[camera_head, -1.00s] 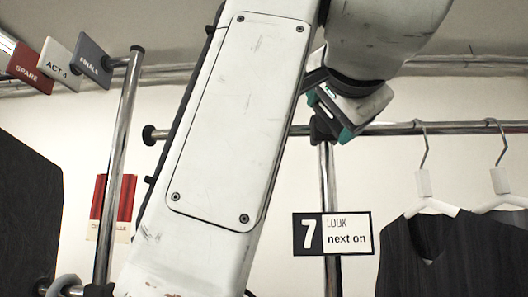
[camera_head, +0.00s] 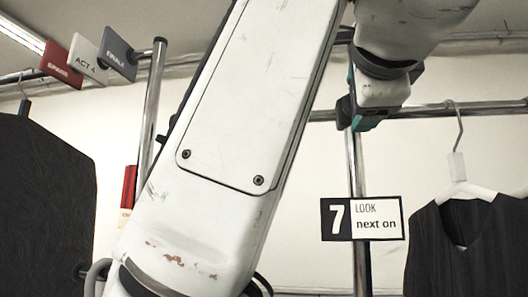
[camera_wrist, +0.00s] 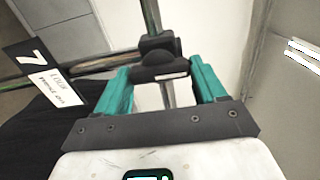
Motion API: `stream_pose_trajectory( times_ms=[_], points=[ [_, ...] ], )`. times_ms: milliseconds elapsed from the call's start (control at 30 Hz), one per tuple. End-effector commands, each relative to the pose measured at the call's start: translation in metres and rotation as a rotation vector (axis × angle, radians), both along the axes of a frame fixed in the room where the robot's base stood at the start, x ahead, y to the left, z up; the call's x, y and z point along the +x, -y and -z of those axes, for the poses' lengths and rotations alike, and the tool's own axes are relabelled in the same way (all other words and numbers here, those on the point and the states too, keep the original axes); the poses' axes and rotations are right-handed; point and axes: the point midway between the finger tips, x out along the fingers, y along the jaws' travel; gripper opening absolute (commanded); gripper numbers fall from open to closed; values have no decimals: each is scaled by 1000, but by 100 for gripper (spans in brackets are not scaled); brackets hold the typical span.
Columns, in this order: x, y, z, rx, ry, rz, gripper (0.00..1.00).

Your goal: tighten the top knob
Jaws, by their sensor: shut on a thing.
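In the head view my gripper (camera_head: 363,112) is at the joint where the upright post (camera_head: 351,165) meets the horizontal rail (camera_head: 425,111). There the gripper hides the knob, so its angle cannot be told.
A "7 LOOK next on" sign (camera_head: 362,218) hangs on the post below the gripper. A dark garment (camera_head: 465,255) hangs at right. Small tags (camera_head: 88,57) hang at upper left. My arm covers the middle of the head view.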

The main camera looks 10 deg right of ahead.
Motion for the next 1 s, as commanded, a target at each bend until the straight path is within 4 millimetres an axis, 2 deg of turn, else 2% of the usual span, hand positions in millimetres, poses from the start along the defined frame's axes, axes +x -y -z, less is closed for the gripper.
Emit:
stream_pose_trajectory(
  times_ms=[433,467,500,700,1000],
  points=[
    [0,1,1,12,1,1,40],
    [0,1,1,12,1,1,73],
    [0,1,1,11,1,1,77],
    [0,0,1,9,1,1,96],
    [0,1,1,8,2,0,96]
  ],
)
